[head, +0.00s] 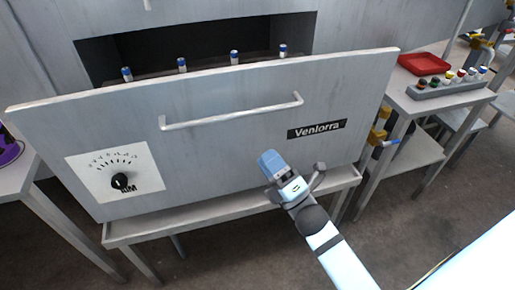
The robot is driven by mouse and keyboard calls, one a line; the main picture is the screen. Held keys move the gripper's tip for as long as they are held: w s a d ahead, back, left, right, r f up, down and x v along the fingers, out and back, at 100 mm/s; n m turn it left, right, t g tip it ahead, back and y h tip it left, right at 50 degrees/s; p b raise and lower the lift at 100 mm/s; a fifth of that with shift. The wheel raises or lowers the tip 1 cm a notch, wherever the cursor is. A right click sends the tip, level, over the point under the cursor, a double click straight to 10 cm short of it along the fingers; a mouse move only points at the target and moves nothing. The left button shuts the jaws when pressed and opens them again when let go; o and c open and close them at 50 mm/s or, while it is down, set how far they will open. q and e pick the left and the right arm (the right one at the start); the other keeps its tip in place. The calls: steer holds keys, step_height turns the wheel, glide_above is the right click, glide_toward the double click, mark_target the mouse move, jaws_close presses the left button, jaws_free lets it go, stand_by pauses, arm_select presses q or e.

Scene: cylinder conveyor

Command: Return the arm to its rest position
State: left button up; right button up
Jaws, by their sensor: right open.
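My right arm comes in from the lower right. Its right gripper (297,185) is open, with its dark fingers spread apart, in front of the lower right part of the grey front panel (225,150). I see nothing held between the fingers. My left gripper is out of view.
Several blue-capped cylinders (234,57) stand in a row at the dark opening (140,45) behind the panel. A dial (121,181) is on the panel's left. Floor shows below.

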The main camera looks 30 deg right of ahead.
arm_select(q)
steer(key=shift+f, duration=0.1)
arm_select(e)
steer(key=shift+s+f, duration=0.15)
steer(key=shift+s, duration=0.2)
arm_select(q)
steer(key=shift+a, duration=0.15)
arm_select(e)
steer(key=s+a+f+m+g+h, duration=0.1)
steer(key=s+a+f+m+g, duration=0.2)
steer(key=s+f+m+g, duration=0.45)
steer(key=s+a+f+m+g+h, duration=0.1)
steer(key=s+a+f+m+g, duration=0.25)
steer(key=f+m, duration=0.7)
arm_select(q)
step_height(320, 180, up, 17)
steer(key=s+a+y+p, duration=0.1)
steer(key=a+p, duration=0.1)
steer(key=p, duration=2.6)
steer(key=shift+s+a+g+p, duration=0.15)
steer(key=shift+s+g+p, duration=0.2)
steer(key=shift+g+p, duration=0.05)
arm_select(e)
step_height(320, 180, up, 20)
steer(key=s+d+m+g+h, duration=0.1)
steer(key=d+m, duration=0.1)
steer(key=shift+s+f+m, duration=0.25)
steer(key=shift+s+m, duration=0.1)
steer(key=shift+m, duration=0.05)
